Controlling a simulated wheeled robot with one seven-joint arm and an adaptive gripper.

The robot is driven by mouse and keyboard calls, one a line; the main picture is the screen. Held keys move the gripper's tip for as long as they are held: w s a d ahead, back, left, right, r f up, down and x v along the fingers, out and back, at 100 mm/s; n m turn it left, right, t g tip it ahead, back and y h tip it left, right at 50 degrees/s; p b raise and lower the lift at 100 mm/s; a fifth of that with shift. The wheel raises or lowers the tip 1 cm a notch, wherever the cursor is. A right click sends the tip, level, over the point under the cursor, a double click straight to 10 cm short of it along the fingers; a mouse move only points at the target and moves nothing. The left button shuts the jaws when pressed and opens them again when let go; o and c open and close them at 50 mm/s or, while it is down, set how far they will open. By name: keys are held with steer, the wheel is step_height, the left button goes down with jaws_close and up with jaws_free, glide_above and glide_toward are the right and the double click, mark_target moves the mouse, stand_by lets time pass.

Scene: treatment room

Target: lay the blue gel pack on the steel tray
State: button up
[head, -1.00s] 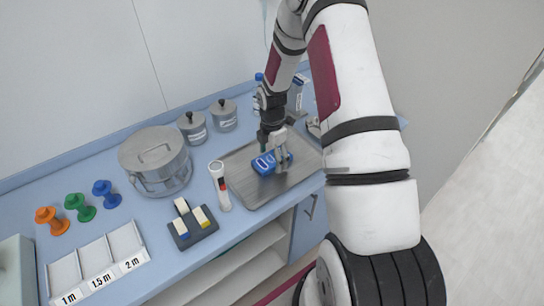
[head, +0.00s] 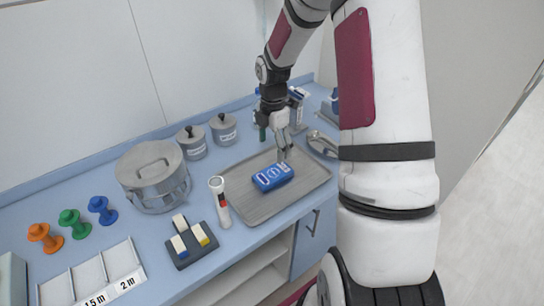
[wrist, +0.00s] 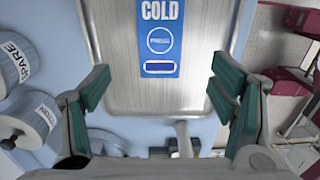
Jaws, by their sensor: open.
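The blue gel pack (head: 272,177) lies flat on the steel tray (head: 246,206), near the tray's middle. In the wrist view the gel pack (wrist: 160,50) shows white "COLD" lettering, and the bare metal of the tray (wrist: 123,70) surrounds it. My gripper (head: 284,153) is above the tray, just behind the pack and apart from it. In the wrist view my gripper (wrist: 158,92) has its green-padded fingers spread wide with nothing between them.
A lidded steel pot (head: 153,180), two small canisters (head: 192,144) and a white tube (head: 219,203) stand left of the tray. A block holder (head: 193,243) sits in front. A steel kidney dish (head: 322,144) is right of the tray.

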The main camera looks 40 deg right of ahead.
steer(key=s+a+r+m+t+h, duration=0.1)
steer(key=s+a+r+m, duration=0.35)
steer(key=r, duration=0.55)
steer(key=s+a+r+m+t+h, duration=0.15)
steer(key=s+a+r+m, duration=0.35)
steer(key=r, duration=0.5)
steer(key=s+a+r+m+t+y, duration=0.1)
steer(key=s+a+r+m, duration=0.2)
steer(key=s, duration=0.3)
steer(key=s+a+r+m+t+y, duration=0.1)
steer(key=s+a+r+m+t, duration=0.1)
steer(key=s+a+m, duration=0.3)
steer(key=shift+s+a+r+m, duration=0.25)
steer(key=shift+s+r+m, duration=0.3)
steer(key=shift+s, duration=0.65)
steer(key=shift+r+y, duration=0.1)
steer(key=shift+y, duration=0.15)
